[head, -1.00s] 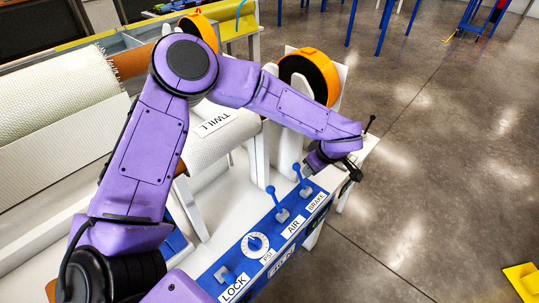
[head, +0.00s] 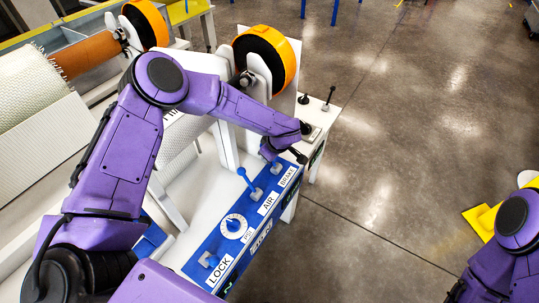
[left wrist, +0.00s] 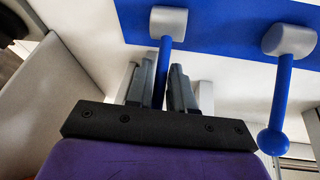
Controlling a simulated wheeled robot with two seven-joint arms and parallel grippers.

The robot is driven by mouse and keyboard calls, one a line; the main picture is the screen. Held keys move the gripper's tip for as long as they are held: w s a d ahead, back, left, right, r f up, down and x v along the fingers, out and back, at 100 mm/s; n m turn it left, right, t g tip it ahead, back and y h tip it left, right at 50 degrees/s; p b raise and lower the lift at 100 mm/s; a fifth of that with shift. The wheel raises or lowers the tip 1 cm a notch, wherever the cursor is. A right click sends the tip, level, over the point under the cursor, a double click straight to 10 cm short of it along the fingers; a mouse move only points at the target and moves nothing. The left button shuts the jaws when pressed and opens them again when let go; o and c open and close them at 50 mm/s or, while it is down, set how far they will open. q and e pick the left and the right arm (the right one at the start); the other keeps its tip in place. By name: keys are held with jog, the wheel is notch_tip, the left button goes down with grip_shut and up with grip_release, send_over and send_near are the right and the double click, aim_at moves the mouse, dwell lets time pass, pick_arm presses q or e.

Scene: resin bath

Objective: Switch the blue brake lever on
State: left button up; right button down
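The blue brake lever's grey pivot (head: 277,167) is on the blue panel beside the BRAKE label; its handle is hidden by my left gripper (head: 272,151). In the left wrist view, the brake lever (left wrist: 163,62) runs down between the two grey fingers of my left gripper (left wrist: 161,88). The fingers are close on both sides and appear shut on its rod; its ball end is hidden. The similar AIR lever (head: 248,181) stands beside it with its ball pointing away from the labels, also in the left wrist view (left wrist: 283,95). My right gripper is out of view.
The blue panel (head: 203,245) also carries a round dial (head: 233,226) and a LOCK switch (head: 209,260). An orange-rimmed wheel (head: 285,55) and a white frame stand behind. Two small black-knobbed sticks (head: 329,97) are beyond the panel. Open floor lies right.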

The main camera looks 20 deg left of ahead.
pick_arm(q)
grip_shut()
jog(key=shift+d, duration=0.1)
jog(key=y, duration=0.1)
jog(key=d+y, duration=0.1)
jog(key=shift+d+r+t+y, duration=0.1)
jog(key=shift+r+t+y, duration=0.15)
jog(key=shift+t+y, duration=0.05)
jog(key=shift+s+d+y, duration=0.15)
jog(key=shift+d+y, duration=0.35)
jog(key=shift+y, duration=0.5)
jog(key=shift+d+r+m+t+y+b, duration=0.1)
jog(key=shift+d+m+t+y+b, duration=0.3)
jog(key=shift+y+b, duration=0.5)
jog(key=shift+d+y, duration=0.15)
jog(key=shift+y, duration=0.15)
jog(key=shift+o, duration=2.2)
grip_release()
jog(key=shift+s, duration=0.1)
